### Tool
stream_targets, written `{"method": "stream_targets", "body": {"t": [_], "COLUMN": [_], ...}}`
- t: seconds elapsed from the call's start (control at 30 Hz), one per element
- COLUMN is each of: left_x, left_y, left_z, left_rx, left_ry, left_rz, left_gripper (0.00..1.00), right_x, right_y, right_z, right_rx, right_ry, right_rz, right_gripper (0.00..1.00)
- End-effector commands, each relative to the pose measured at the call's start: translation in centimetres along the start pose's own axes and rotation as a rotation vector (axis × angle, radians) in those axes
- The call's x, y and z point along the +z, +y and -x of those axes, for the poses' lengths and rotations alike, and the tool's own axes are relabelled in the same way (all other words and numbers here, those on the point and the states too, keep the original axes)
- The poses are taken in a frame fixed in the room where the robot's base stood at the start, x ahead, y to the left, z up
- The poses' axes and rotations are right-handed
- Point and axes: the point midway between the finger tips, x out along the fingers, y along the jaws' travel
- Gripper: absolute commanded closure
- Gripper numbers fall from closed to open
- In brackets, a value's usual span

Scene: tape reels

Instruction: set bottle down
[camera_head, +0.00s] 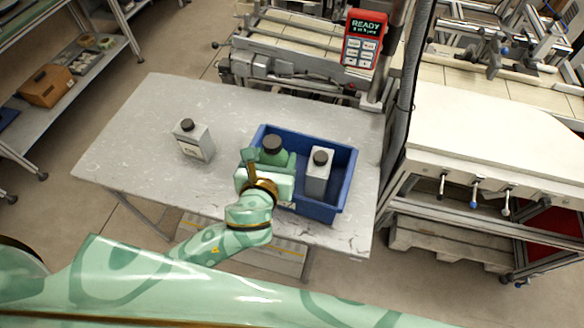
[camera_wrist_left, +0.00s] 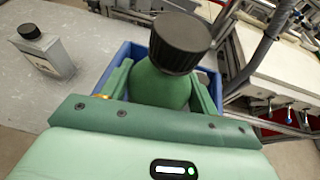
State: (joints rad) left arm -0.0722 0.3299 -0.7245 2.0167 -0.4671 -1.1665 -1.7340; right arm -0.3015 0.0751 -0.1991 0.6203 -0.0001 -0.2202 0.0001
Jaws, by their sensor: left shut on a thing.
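My left gripper (camera_head: 268,165) is shut on a green bottle with a black cap (camera_head: 271,143). In the left wrist view the green bottle (camera_wrist_left: 160,85) stands between the two green fingers, its black cap toward the camera. The bottle is over or in the left part of a blue bin (camera_head: 345,180); its base is hidden, so I cannot tell whether it touches the bin floor. A grey bottle with a black cap (camera_head: 317,172) stands in the right part of the bin. My right gripper is not in view.
A second grey bottle (camera_head: 194,141) with a black cap stands on the grey table (camera_head: 120,140), left of the bin. A red device reading READY (camera_head: 364,38) is behind the table. A white bench (camera_head: 490,130) stands at the right.

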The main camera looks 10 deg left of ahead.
Motion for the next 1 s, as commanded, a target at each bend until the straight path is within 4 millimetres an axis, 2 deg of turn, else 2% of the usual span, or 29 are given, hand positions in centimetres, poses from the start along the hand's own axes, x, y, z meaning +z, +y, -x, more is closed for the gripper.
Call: {"method": "stream_targets", "body": {"t": [0.27,0.43,0.53,0.73,0.9,1.0], "left_x": [-0.3,-2.7,-3.3,-3.9,-6.5,-6.8], "left_y": [0.9,1.2,1.2,1.4,1.4,1.4], "left_z": [-8.3,-12.4,-13.8,-15.1,-16.2,-16.4], "left_rx": [0.003,0.002,0.001,0.001,0.000,0.000], "left_ry": [-0.003,0.000,0.000,-0.001,0.002,0.000], "left_rz": [0.000,-0.001,0.001,0.000,0.000,0.000], "left_gripper": [0.73,0.73,0.73,0.73,0.73,0.73], "right_x": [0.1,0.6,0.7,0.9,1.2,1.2], "right_y": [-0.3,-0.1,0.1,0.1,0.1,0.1], "right_z": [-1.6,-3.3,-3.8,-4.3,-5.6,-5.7], "right_rx": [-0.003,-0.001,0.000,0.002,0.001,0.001], "right_ry": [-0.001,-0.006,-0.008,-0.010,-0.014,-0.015], "right_rz": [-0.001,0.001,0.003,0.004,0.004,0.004], "right_gripper": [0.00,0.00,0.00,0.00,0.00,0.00]}}
